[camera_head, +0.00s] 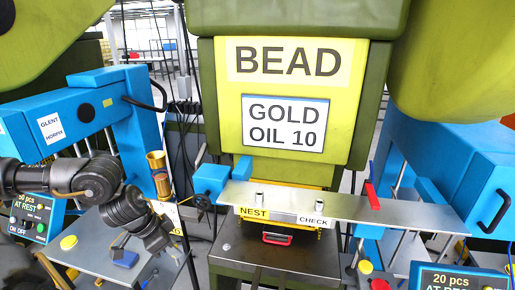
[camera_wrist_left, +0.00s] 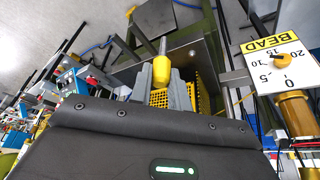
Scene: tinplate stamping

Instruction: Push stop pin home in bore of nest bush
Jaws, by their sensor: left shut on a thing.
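In the left wrist view my left gripper (camera_wrist_left: 160,84) is shut on the stop pin (camera_wrist_left: 161,68), seen as a yellow head with a slim grey shank pointing away from the jaws. In the head view my dark left arm comes in from the left and bends down, with its wrist end (camera_head: 157,238) over the left table; the pin cannot be made out there. A small metal bush (camera_head: 259,198) stands on the steel shelf (camera_head: 345,203) above the NEST label, well to the right of this wrist. A second one (camera_head: 319,208) stands above the CHECK label. My right gripper is not in view.
A red clamp-like piece (camera_head: 372,195) stands on the shelf's right part. A blue block (camera_head: 210,180) adjoins its left end. A brass cylinder (camera_head: 158,174) stands between my arm and the shelf. The green press (camera_head: 352,90) rises behind. A yellow perforated part (camera_wrist_left: 203,98) shows beside the jaws.

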